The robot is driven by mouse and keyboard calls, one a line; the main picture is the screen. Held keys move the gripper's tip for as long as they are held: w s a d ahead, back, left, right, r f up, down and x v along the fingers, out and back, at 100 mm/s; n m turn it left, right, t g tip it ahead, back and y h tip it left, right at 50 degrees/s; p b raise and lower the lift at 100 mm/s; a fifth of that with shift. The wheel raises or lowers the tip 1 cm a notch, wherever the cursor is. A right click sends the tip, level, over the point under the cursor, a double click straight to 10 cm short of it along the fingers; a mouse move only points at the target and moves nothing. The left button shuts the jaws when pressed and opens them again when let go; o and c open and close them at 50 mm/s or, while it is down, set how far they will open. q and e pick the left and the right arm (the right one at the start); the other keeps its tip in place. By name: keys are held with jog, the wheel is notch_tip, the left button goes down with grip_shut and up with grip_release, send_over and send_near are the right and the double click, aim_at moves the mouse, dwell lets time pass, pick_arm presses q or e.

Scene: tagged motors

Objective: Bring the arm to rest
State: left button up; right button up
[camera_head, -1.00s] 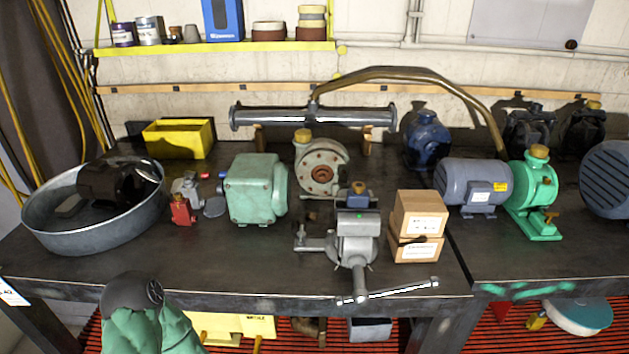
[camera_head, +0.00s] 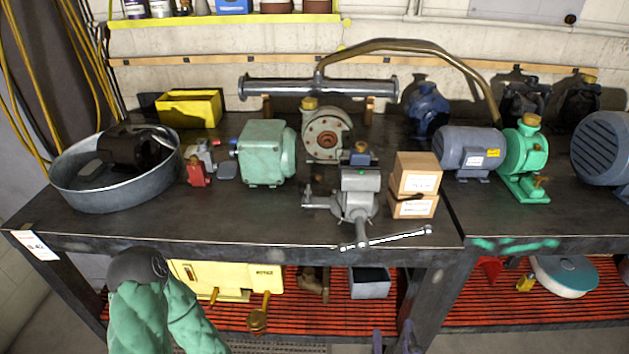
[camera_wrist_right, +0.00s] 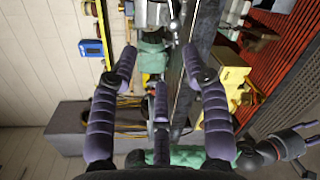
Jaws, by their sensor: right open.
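My right gripper (camera_head: 393,338) shows only as two purple fingertips at the bottom edge of the head view, in front of the bench and below its top. In the right wrist view my right gripper (camera_wrist_right: 158,62) has its purple fingers spread wide, with nothing between them. My left arm, in a green sleeve with a dark joint, rises at the lower left of the head view; its gripper is not seen there. In the right wrist view a dark gripper with purple parts, apparently my left gripper (camera_wrist_right: 297,142), is at the lower right; its opening is unclear.
The dark workbench (camera_head: 240,225) carries a grey vise (camera_head: 358,200) whose handle reaches the front edge, two cardboard boxes (camera_head: 415,178), a green gearbox (camera_head: 265,160), a metal basin (camera_head: 115,195) and several motors. A yellow case (camera_head: 235,277) sits on the red lower shelf.

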jog(key=w+a+r+n+y+p, duration=0.1)
jog(key=w+a+n, duration=0.2)
jog(key=w+n, duration=0.4)
jog(key=w+a+n+p, duration=0.1)
jog(key=w+a+n, duration=0.3)
jog(key=n, duration=0.5)
jog(key=w+a+f+n+g+y+p, duration=0.1)
jog(key=w+f+n+g, duration=0.1)
jog(key=w+f+n, duration=0.35)
jog(key=w+f+n+g+y+p, duration=0.1)
jog(key=w+f+n+g, duration=0.15)
jog(key=f+n, duration=0.55)
jog(key=s+d+f+n+g+y+p, duration=0.2)
jog(key=f+n+g, duration=0.45)
jog(key=f, duration=1.05)
jog(key=s+d+f+n+g, duration=0.1)
jog(key=s+f+n+g, duration=0.1)
jog(key=s+f+n, duration=0.2)
jog(key=s+d+f+n+g+y, duration=0.1)
jog(key=s+d+f+n+g, duration=0.1)
jog(key=s+f+n, duration=0.3)
jog(key=s+f+g, duration=0.1)
jog(key=s+f, duration=0.3)
jog(key=shift+d+f+n+p, duration=0.15)
jog(key=shift+f+n+p, duration=0.15)
jog(key=shift+p, duration=0.1)
